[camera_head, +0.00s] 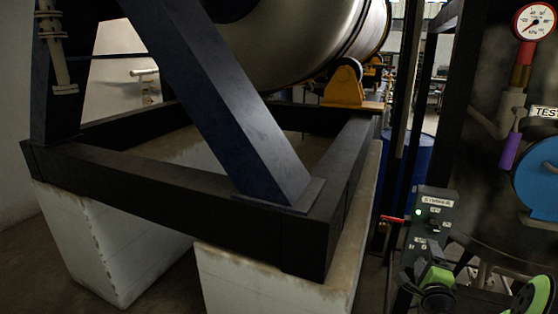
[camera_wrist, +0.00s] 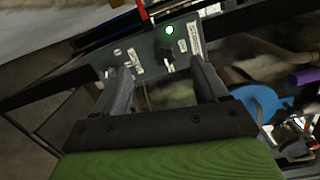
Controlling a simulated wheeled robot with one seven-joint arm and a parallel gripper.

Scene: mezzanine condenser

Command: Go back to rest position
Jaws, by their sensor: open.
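My gripper (camera_wrist: 163,82) is open, with its two grey fingers apart and nothing seen between them. In the wrist view the fingers point at a grey control box (camera_wrist: 136,55), which has a lit green lamp (camera_wrist: 169,30), a dark knob (camera_wrist: 167,54) and white labels. I cannot tell whether the fingertips touch the box. In the head view the control box (camera_head: 434,207) is at the lower right, with my green and black arm parts just below it. The fingers are hard to make out there.
A red handle (camera_head: 393,219) sticks out left of the box. A blue wheel (camera_head: 537,178), a purple-gripped valve (camera_head: 510,151) and a pressure gauge (camera_head: 535,21) are to the right. A dark steel frame (camera_head: 180,196) on white concrete blocks (camera_head: 113,240) fills the left and middle.

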